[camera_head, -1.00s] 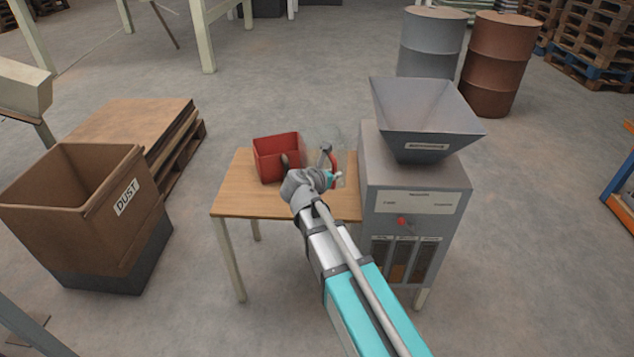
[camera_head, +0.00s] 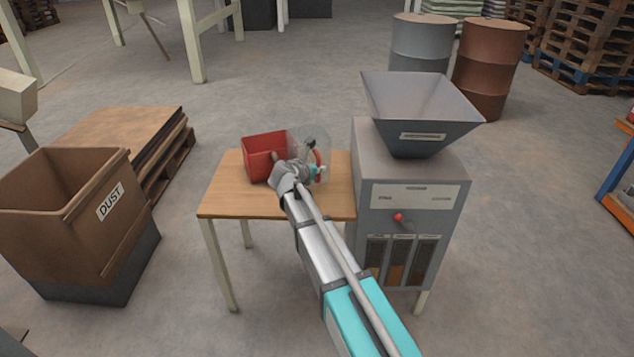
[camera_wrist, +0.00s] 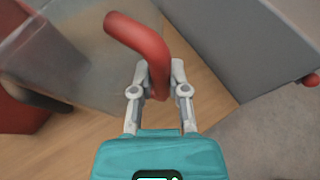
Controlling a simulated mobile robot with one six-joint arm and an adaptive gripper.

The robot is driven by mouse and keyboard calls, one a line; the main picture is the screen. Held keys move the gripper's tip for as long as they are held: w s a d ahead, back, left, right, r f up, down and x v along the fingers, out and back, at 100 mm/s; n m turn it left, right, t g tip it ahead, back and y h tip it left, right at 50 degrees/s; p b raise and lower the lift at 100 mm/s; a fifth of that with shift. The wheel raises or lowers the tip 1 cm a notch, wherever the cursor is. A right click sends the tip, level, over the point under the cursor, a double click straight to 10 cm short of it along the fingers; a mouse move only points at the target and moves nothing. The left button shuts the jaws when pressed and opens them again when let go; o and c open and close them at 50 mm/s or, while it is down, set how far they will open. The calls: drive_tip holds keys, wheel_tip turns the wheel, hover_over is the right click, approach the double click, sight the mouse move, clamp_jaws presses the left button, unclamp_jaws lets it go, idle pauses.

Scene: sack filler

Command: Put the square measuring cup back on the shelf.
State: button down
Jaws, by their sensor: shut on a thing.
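A clear, see-through square cup (camera_head: 309,143) with a curved red handle is at my gripper (camera_head: 318,170), over the right part of the small wooden table. In the wrist view my gripper (camera_wrist: 159,82) is shut on the red handle (camera_wrist: 140,38), and the clear cup body (camera_wrist: 75,62) extends to the upper left. I cannot tell whether its bottom touches the table. A red square container (camera_head: 260,158) with a dark handle stands to its left on the table, partly hidden by my arm. The shelf is not clearly identifiable; an orange and blue rack (camera_head: 619,190) is cut off at the right edge.
The wooden table (camera_head: 232,202) stands left of the grey filling machine (camera_head: 410,170) with its hopper (camera_head: 420,105). A brown DUST bin (camera_head: 60,210) and pallets (camera_head: 130,135) are at left. Two drums (camera_head: 490,65) stand behind. The floor at right is open.

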sight(318, 176)
idle(0.4)
drive_tip(key=shift+w+a+f+b, duration=0.15)
drive_tip(key=shift+w+f+b, duration=0.35)
drive_tip(key=shift+f+b, duration=1.5)
drive_tip(key=shift+f, duration=0.15)
drive_tip(key=c, duration=0.6)
unclamp_jaws()
drive_tip(key=shift+c, duration=0.2)
drive_tip(key=p+v, duration=0.4)
drive_tip(key=v, duration=0.8)
drive_tip(key=shift+p, duration=0.35)
